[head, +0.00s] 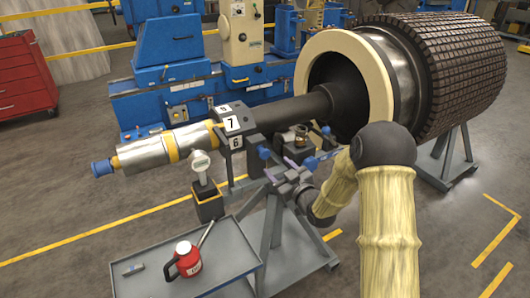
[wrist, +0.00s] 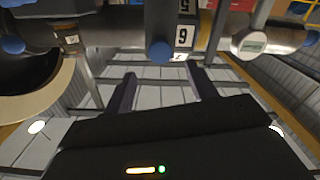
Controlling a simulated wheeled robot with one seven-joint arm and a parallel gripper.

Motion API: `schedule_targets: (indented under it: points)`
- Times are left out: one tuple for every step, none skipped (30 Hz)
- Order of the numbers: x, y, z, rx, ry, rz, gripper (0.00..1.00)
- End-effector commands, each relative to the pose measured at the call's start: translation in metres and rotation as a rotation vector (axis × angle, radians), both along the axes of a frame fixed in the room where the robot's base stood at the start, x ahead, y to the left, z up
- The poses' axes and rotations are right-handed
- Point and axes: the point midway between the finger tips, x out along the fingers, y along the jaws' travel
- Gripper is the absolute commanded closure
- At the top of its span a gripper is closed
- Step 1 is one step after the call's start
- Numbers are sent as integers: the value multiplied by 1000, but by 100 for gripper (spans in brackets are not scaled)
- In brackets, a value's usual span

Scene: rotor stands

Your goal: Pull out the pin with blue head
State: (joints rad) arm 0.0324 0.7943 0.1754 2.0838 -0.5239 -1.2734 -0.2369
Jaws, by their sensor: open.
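The pin's round blue head (head: 264,153) sticks out of the dark bearing block on the rotor stand, under the rotor shaft. In the wrist view the blue head (wrist: 160,50) lies just beyond my fingertips, roughly centred between them. My gripper (head: 282,174) is open and empty, its two purplish fingers pointing at the block. The fingers also show in the wrist view (wrist: 162,76), apart from the head. The pin's shank is hidden inside the block. Another blue knob (head: 326,130) is farther right, near the big cream ring.
A dial gauge (head: 201,164) stands left of the block, and a small jar (head: 301,136) to its right. A grey tray (head: 238,252) with a red oil can (head: 187,260) is below. The large rotor (head: 450,75) fills the right. The shaft's left end has a blue cap (head: 101,167).

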Motion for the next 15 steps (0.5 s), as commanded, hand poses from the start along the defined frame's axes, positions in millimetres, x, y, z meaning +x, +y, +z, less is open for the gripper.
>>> schedule_targets:
  points:
    - [7,6,2,1,-2,2,43]
    - [11,9,2,1,-2,2,43]
    - [16,12,1,0,0,2,43]
    - [20,15,2,1,-2,2,43]
    - [24,17,2,1,-2,2,43]
    - [29,21,2,1,-1,2,43]
    - [33,23,1,1,-1,2,43]
    - [37,26,2,1,-2,2,43]
    - [42,29,2,1,-1,1,43]
    - [46,32,1,2,-1,1,43]
    - [49,34,2,2,-1,1,43]
    - [54,37,2,2,-1,1,43]
    - [58,39,2,1,-2,1,43]
    - [60,42,1,1,-1,1,43]
    - [64,44,1,1,-1,1,43]
